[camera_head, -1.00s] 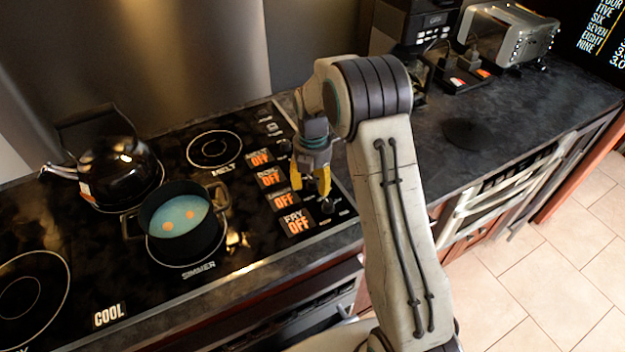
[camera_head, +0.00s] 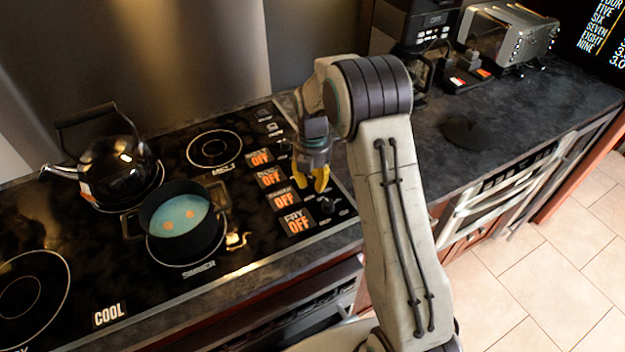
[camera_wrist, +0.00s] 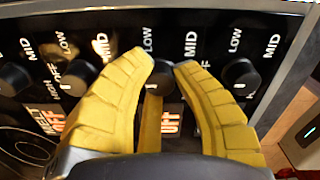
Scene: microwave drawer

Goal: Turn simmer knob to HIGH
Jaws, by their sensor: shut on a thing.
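The simmer knob (camera_wrist: 160,79) is a dark knob between my yellow fingertips in the wrist view, mostly covered by them. LOW and MID labels show around the knob in the wrist view.
The fry knob (camera_wrist: 240,77) stands close on the right in the wrist view, with other knobs (camera_wrist: 77,78) to the left. A pot (camera_head: 182,232) with liquid and a black kettle (camera_head: 118,168) stand on the cooktop. The counter (camera_head: 440,165) at the right is mostly clear.

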